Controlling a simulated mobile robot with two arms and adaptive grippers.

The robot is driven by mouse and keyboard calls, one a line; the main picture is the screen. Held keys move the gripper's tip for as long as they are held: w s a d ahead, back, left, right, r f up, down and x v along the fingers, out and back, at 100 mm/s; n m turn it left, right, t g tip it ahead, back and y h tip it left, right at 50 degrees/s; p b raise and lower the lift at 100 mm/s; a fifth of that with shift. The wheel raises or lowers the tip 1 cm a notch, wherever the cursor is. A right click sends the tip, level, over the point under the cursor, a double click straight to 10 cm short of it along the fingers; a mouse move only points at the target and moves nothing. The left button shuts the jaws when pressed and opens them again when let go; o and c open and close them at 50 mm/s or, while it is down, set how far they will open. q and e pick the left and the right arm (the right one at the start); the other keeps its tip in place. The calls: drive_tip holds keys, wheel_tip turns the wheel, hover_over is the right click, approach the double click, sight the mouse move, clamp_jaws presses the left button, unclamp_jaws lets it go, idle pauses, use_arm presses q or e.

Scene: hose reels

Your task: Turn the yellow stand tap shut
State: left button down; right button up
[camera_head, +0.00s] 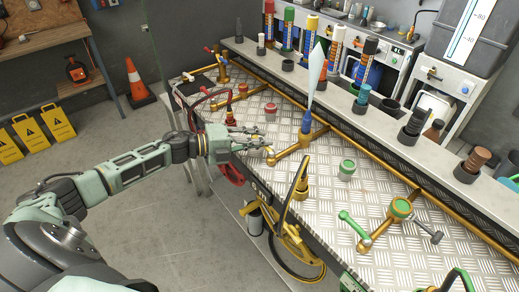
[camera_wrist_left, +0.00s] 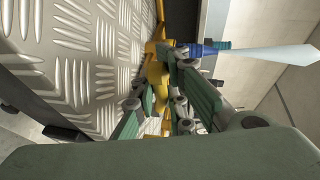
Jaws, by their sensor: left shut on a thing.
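The yellow stand tap (camera_head: 271,159) is at the near end of a short brass branch pipe (camera_head: 291,149) on the metal tread-plate bench. My left gripper (camera_head: 259,146) reaches it from the left and is shut on its handle. In the left wrist view the yellow tap (camera_wrist_left: 158,76) shows between the green fingers of my gripper (camera_wrist_left: 165,92), which hide part of it. A blue nozzle (camera_head: 307,122) stands upright on the same branch, and a pale water jet (camera_head: 317,70) rises from it. My right gripper is out of view.
A green-handled tap (camera_head: 350,225) stands on the bench to the right. A red cap (camera_head: 270,110) and a green cap (camera_head: 347,168) sit on the plate. A brass main pipe (camera_head: 365,155) runs along the back.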

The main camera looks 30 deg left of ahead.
use_arm(q)
drive_tip(key=shift+w+d+f+m+g+h+b, duration=0.15)
drive_tip(key=shift+f+m+g+h+b, duration=0.15)
drive_tip(key=shift+m+g+b, duration=0.15)
drive_tip(key=c, duration=1.9)
unclamp_jaws()
drive_tip(key=shift+o, duration=0.4)
drive_tip(key=shift+r, duration=0.15)
drive_tip(key=v, duration=1.2)
drive_tip(key=shift+w, duration=0.1)
